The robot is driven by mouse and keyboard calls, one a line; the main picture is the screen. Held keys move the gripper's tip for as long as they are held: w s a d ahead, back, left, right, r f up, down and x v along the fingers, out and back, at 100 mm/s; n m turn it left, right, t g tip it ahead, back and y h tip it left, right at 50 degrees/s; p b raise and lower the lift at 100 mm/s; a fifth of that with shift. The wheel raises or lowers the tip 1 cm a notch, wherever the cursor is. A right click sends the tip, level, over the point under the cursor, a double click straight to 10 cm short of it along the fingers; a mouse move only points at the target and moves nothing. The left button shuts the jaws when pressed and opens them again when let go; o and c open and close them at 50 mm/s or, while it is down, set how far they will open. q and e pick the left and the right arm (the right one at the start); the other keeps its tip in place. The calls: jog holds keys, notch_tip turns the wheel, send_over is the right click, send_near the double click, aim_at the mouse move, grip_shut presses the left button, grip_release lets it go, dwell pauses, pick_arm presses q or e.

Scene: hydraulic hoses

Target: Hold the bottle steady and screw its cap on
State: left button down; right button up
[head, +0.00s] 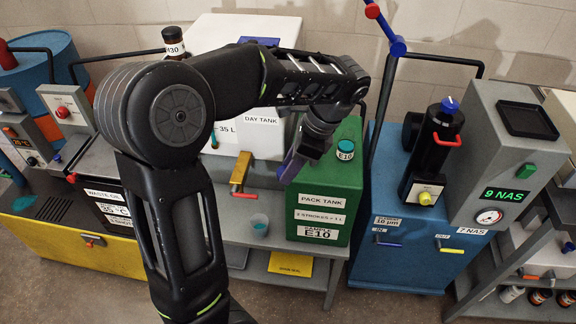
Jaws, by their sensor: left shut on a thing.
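A small bottle (345,150) labelled E10 stands upright on top of the green pack tank, with a teal top; I cannot tell whether the teal is a cap or fluid in an open mouth. My left gripper (291,171) reaches in from above and points down, to the left of the bottle and apart from it in the picture. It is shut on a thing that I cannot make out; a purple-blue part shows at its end. No separate cap is clearly visible. My right gripper is not in view.
The green pack tank (325,187) stands beside the white day tank (262,146). A cup (260,224) with teal fluid stands on the grey bench below a brass tap (240,172). A brown H30 bottle (173,43) is behind my arm. A blue cabinet (400,235) stands to the right.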

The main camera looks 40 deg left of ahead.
pick_arm(q)
jog(key=shift+s+d+r, duration=0.1)
jog(key=shift+s+r, duration=0.05)
jog(key=shift+r, duration=0.05)
jog(key=shift+w+f+n, duration=0.1)
jog(key=shift+w+n, duration=0.1)
jog(key=shift+n, duration=0.1)
jog(key=w+d+f, duration=0.6)
jog(key=d+f, duration=0.3)
jog(key=d, duration=0.4)
jog(key=shift+w+d+f+b, duration=0.15)
jog(key=shift+d+f+b, duration=0.05)
jog(key=shift+f+b, duration=0.15)
